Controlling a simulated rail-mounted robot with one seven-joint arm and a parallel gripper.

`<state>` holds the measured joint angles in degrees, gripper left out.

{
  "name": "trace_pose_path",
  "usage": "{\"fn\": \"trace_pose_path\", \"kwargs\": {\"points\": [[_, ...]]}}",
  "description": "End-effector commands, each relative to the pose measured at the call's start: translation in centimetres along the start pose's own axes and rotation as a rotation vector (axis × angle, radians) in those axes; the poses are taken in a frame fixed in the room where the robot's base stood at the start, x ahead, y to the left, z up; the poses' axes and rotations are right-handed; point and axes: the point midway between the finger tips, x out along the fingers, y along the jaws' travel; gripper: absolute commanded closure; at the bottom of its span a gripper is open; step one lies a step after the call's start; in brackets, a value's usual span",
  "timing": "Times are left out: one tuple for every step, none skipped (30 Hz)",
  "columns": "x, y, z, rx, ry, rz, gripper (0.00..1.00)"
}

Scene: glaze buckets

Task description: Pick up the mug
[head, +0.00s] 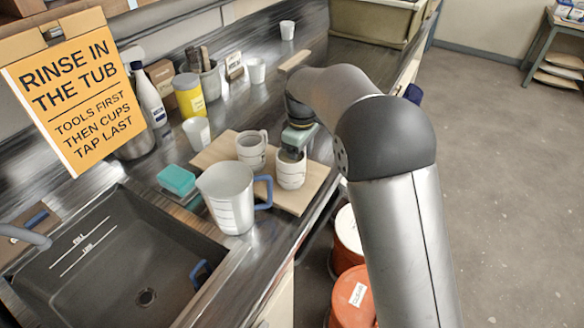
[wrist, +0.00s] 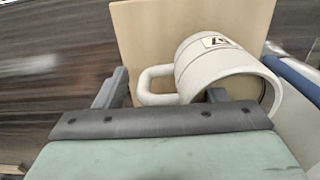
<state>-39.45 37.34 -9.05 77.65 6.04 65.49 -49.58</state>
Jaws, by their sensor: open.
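A pale mug (head: 291,173) stands on a wooden board (head: 218,149) on the counter. My gripper (head: 297,148) is directly above its rim and hides part of its top. In the wrist view the mug (wrist: 205,65) has a dark-edged label and a handle pointing left. My open gripper (wrist: 160,92) has one finger left of the handle and the other at the mug's mouth, seemingly overlapping the rim. The handle lies between the fingers; I cannot tell whether they touch it. A second pale mug (head: 251,152) stands just left of it on the board.
A teal sponge (head: 176,180) and dark sink (head: 110,270) lie left. A white cup (head: 197,132) and yellow container (head: 189,96) stand behind. Buckets (head: 352,298) are on the floor below the counter edge.

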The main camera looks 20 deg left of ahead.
Motion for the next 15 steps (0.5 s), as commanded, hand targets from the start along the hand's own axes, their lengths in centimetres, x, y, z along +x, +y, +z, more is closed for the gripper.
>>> {"fn": "trace_pose_path", "kwargs": {"points": [[-0.01, 0.00, 0.00, 0.000, 0.000, 0.000, 0.36], [-0.01, 0.00, 0.00, 0.000, 0.000, 0.000, 0.36], [-0.02, 0.00, 0.00, 0.000, 0.000, 0.000, 0.44], [-0.02, 0.01, 0.00, 0.000, 0.000, 0.000, 0.52], [-0.02, 0.01, 0.00, 0.000, 0.000, 0.000, 0.61], [-0.03, 0.01, 0.00, 0.000, 0.000, 0.000, 0.72], [-0.03, 0.01, 0.00, 0.000, 0.000, 0.000, 0.80], [-0.04, 0.01, 0.00, 0.000, 0.000, 0.001, 0.88], [-0.04, 0.02, 0.00, 0.000, 0.000, 0.001, 1.00], [-0.04, 0.02, 0.00, 0.000, 0.000, 0.001, 1.00], [-0.18, 0.04, -0.03, 0.000, 0.002, 0.002, 1.00], [-0.18, 0.04, -0.02, 0.000, 0.002, 0.002, 1.00], [-0.18, 0.04, -0.02, 0.000, 0.002, 0.002, 1.00], [-0.18, 0.05, -0.02, 0.000, 0.002, 0.002, 1.00], [-0.17, 0.05, -0.02, 0.000, 0.002, 0.002, 1.00]]}}
